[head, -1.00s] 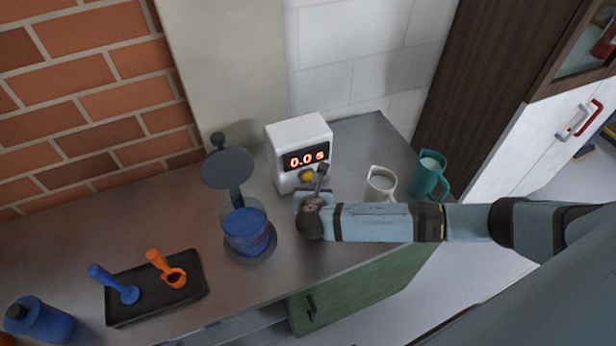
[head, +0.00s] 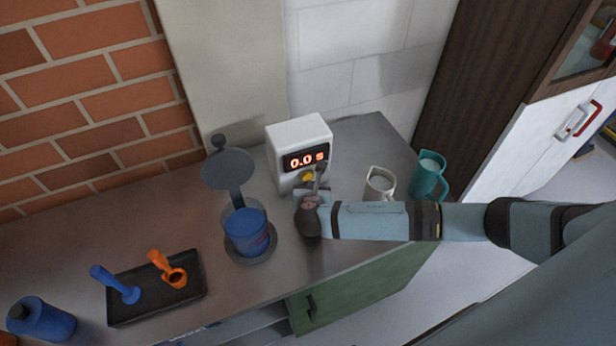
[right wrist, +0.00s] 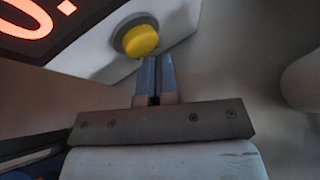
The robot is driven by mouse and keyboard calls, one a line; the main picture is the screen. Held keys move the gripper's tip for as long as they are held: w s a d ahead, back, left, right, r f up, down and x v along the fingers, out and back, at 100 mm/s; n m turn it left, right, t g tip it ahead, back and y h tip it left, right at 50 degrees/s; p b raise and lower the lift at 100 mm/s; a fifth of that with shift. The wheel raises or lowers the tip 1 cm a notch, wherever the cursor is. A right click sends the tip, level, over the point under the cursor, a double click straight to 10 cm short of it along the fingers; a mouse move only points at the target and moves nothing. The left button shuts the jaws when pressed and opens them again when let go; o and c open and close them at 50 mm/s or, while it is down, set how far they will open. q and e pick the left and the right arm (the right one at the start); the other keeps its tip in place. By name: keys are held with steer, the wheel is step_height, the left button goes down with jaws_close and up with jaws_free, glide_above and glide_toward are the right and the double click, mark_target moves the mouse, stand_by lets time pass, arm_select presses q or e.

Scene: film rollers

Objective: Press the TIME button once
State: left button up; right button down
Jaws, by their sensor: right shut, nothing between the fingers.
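A white box-shaped timer (head: 299,135) stands on the counter against the wall. Its display (head: 305,159) reads 0.0 s in red. A round yellow button (head: 308,176) sits below the display; I cannot read a TIME label on it. The button also shows in the right wrist view (right wrist: 140,40). My right gripper (head: 319,172) is in front of the timer's lower face. Its fingers are shut and empty, and in the wrist view the tips (right wrist: 157,62) lie just below and right of the button. I cannot tell whether they touch it. My left gripper is out of view.
A white mug (head: 380,183) and a teal pitcher (head: 428,177) stand right of the timer. A blue container (head: 246,232) on a dark stand is to its left. A black tray (head: 190,291) holds blue and orange tools, with a blue bottle (head: 40,322) beyond.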

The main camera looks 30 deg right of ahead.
steer(key=shift+w, duration=0.45)
stand_by(0.6)
steer(key=shift+s+r+p, duration=0.1)
steer(key=shift+p, duration=0.25)
steer(key=shift+s+p, duration=0.55)
steer(key=shift+s, duration=0.2)
steer(key=shift+s, duration=0.1)
steer(key=shift+s+p, duration=0.2)
steer(key=shift+p, duration=0.1)
steer(key=s+p, duration=0.2)
steer(key=s, duration=0.1)
steer(key=shift+s+a, duration=0.15)
steer(key=shift+s, duration=0.05)
steer(key=shift+s+p, duration=0.35)
steer(key=shift+s, duration=0.2)
